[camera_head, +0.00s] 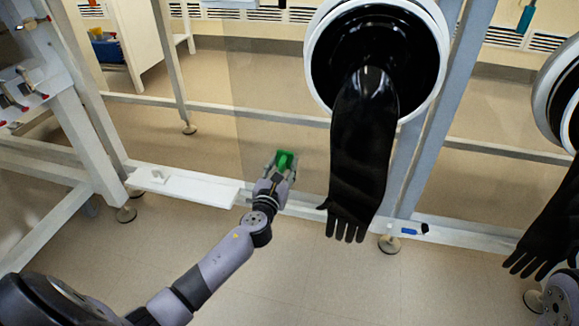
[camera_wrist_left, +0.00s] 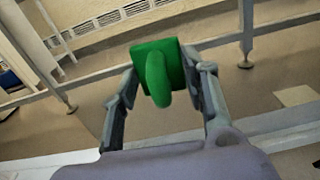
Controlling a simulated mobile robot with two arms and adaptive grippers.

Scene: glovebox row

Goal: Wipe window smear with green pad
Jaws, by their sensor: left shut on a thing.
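The green pad (camera_head: 285,161) is held between the fingers of my left gripper (camera_head: 281,168), out in front of the window frame's lower rail. In the left wrist view the pad (camera_wrist_left: 172,62) is a square green block with a rounded green handle facing the camera. The two fingers of the left gripper (camera_wrist_left: 165,90) stand on either side of it. I cannot make out a distinct smear on the clear window. I cannot tell whether the pad touches the glass. My right gripper is not in view.
A black glove (camera_head: 358,150) hangs from a white-rimmed round port to the right of the pad. Another glove (camera_head: 545,225) hangs at the far right. A white shelf (camera_head: 185,187) juts out left of my gripper. A blue object (camera_head: 409,231) lies on the lower rail.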

